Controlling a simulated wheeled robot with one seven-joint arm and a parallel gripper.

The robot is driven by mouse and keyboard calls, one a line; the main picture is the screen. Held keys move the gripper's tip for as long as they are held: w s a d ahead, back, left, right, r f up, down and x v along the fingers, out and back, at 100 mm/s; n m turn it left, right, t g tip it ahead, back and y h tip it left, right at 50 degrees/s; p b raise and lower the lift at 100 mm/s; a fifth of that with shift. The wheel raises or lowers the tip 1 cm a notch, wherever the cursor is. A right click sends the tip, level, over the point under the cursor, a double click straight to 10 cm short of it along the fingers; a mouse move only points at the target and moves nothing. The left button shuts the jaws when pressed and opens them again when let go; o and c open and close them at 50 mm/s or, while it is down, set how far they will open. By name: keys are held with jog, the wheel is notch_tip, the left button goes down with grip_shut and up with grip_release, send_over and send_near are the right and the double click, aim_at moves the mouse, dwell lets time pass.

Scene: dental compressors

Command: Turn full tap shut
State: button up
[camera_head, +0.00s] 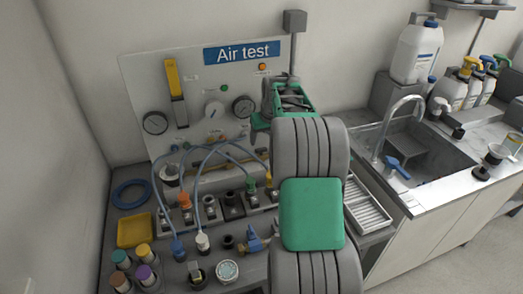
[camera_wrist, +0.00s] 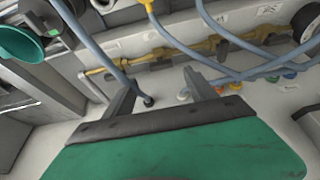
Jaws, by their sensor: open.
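The white "Air test" panel (camera_head: 205,82) stands at the back with gauges, small knobs and a brass pipe (camera_head: 232,160) low on it. The brass pipe with its fittings also runs across the wrist view (camera_wrist: 178,50). I cannot tell which fitting is the full tap, and no label for it is readable. My gripper (camera_wrist: 160,80) is open, its two dark fingers pointing toward the panel just short of the pipe in the picture.
Blue hoses (camera_wrist: 185,48) cross in front of the pipe. Below the panel, the bench holds several fittings, a yellow tray (camera_head: 136,230), a blue ring (camera_head: 131,193) and coloured-top jars (camera_head: 146,278). A sink (camera_head: 415,160) with a tap (camera_head: 388,125) and bottles is at right.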

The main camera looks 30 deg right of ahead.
aim_at(261, 149)
jog(key=p+x, duration=0.1)
jog(key=x, duration=0.5)
jog(key=shift+w+f, duration=0.2)
jog(key=shift+f, duration=0.15)
jog(key=c, duration=1.4)
